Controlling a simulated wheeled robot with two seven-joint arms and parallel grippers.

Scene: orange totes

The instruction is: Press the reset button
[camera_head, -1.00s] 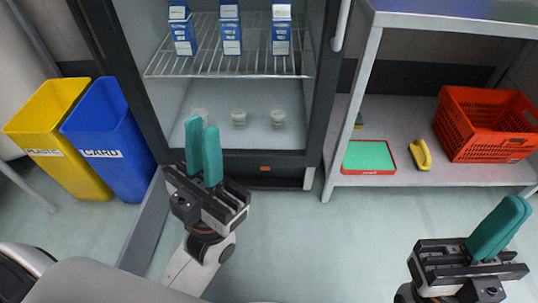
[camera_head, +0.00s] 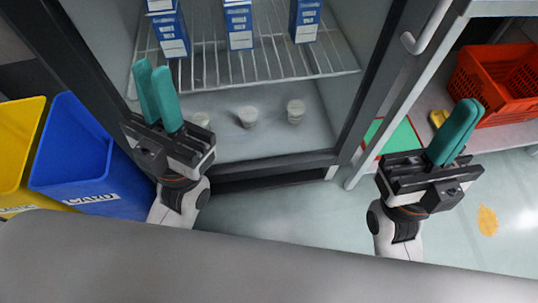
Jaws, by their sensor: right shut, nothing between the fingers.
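I cannot make out a reset button now. The open fridge cabinet (camera_head: 270,160) stands in front of me, with its dark lower front edge in view. My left gripper (camera_head: 151,69) is in front of the fridge's left side, its teal fingers pointing up with a narrow gap between them, empty. My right gripper (camera_head: 470,105) is to the right of the fridge, in front of the metal shelf unit, shut and empty.
Blue and white cartons (camera_head: 238,25) stand on the fridge's wire rack (camera_head: 265,62), with small cups (camera_head: 247,116) below. A blue bin (camera_head: 80,150) and yellow bin (camera_head: 18,150) stand left. A red crate (camera_head: 495,80) sits right. A yellow patch (camera_head: 487,220) marks the floor.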

